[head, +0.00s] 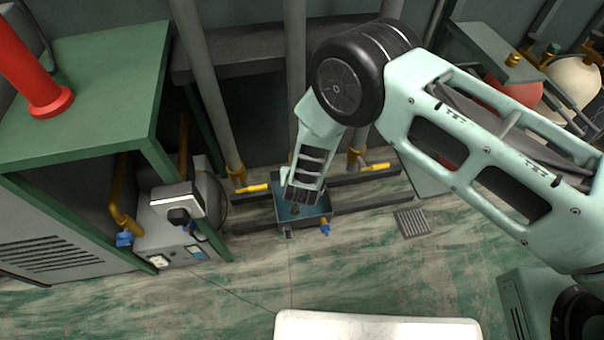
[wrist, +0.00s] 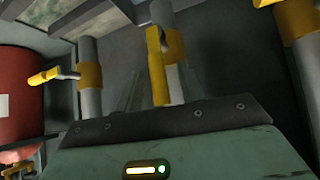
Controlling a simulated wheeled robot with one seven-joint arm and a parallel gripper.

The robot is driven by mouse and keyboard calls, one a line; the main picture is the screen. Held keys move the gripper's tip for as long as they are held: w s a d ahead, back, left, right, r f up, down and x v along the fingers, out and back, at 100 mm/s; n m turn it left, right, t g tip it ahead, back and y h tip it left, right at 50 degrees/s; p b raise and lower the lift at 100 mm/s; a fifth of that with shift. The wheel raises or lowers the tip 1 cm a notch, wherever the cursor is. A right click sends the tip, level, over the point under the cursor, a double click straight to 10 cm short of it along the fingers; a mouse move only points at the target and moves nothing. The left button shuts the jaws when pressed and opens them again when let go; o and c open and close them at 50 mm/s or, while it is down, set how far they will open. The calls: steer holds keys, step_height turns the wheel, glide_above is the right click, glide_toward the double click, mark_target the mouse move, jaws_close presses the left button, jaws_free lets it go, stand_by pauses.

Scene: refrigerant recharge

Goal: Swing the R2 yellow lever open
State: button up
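In the head view, one yellow lever (head: 252,188) sticks out beside the left pipe and another yellow lever (head: 375,167) beside the right pipe. No R2 label is readable, so I cannot tell which lever is R2. My gripper (head: 297,207) points down between them, over a blue-grey box, apart from both levers.
The blue-grey box (head: 318,213) stands low on the floor below my gripper. A green bench (head: 95,85) with a red cylinder (head: 35,75) is at left. Vertical pipes (head: 207,85) rise behind. A floor grate (head: 412,222) lies to the right, and a white surface (head: 375,327) is in front.

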steer(key=p+v, duration=0.4)
steer(key=v, duration=1.2)
steer(key=shift+s+r, duration=0.2)
steer(key=shift+s, duration=0.05)
steer(key=s+r+n+g+y, duration=0.2)
steer(key=r+g, duration=0.1)
steer(key=r, duration=0.8)
steer(key=s+r+n+g+y, duration=0.1)
steer(key=s+r+g+y, duration=0.15)
steer(key=r, duration=0.75)
steer(key=s+d+r+n+g+h, duration=0.2)
steer(key=s+d+r, duration=0.4)
steer(key=d, duration=0.3)
steer(key=s+d+r+n+g+h, duration=0.2)
steer(key=s+d+r+h, duration=0.1)
steer(key=s+d+r, duration=0.4)
step_height(320, 180, up, 23)
steer(key=w+d+p, duration=0.1)
steer(key=p, duration=2.3)
steer(key=shift+d, duration=0.15)
